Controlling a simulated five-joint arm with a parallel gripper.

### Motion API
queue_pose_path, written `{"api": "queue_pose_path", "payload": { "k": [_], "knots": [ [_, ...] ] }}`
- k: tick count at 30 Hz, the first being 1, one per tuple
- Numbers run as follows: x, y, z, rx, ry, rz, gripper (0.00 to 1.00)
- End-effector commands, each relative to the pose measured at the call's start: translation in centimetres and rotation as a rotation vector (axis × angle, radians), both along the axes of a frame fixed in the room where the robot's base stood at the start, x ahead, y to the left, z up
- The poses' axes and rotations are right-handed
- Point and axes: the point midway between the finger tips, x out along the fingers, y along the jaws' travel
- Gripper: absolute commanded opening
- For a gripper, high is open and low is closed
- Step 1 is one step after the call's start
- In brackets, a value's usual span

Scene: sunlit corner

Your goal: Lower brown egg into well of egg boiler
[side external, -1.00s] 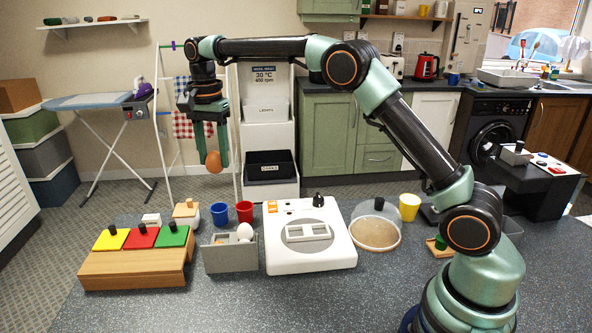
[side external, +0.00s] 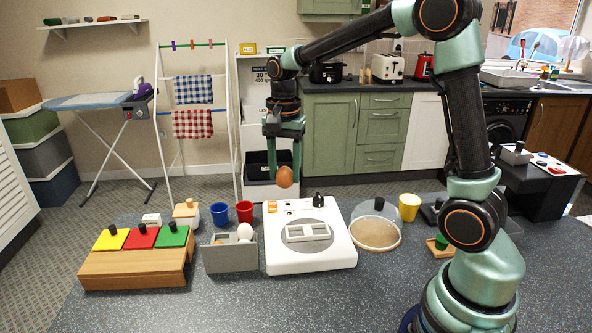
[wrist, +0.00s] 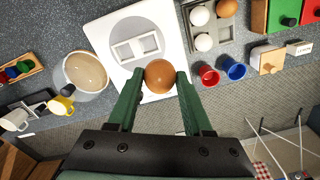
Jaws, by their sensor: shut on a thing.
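My gripper (side external: 285,173) is shut on a brown egg (side external: 285,178) and holds it in the air. In the wrist view the egg (wrist: 159,76) sits between the two green fingertips. The white egg boiler (side external: 310,258) stands on the counter, with a frame of two square wells (side external: 307,232) on its round plate. In the side view the egg hangs above the boiler's back edge. In the wrist view the wells (wrist: 136,49) lie just up and left of the egg, which is apart from them.
A grey egg tray (side external: 229,258) with more eggs stands left of the boiler. A glass-like round lid (side external: 376,228) lies right of it. Red (side external: 244,212) and blue (side external: 220,214) cups stand behind the tray. A wooden box with coloured lids (side external: 138,268) is at left.

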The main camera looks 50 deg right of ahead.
Motion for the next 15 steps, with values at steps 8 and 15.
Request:
{"api": "queue_pose_path", "payload": {
  "k": [8,15],
  "knots": [
    [-3.4,-2.4,-3.1,0.0,0.002,-0.004,0.28],
    [-5.6,-4.0,-5.5,0.001,0.001,-0.002,0.28]
  ]
}}
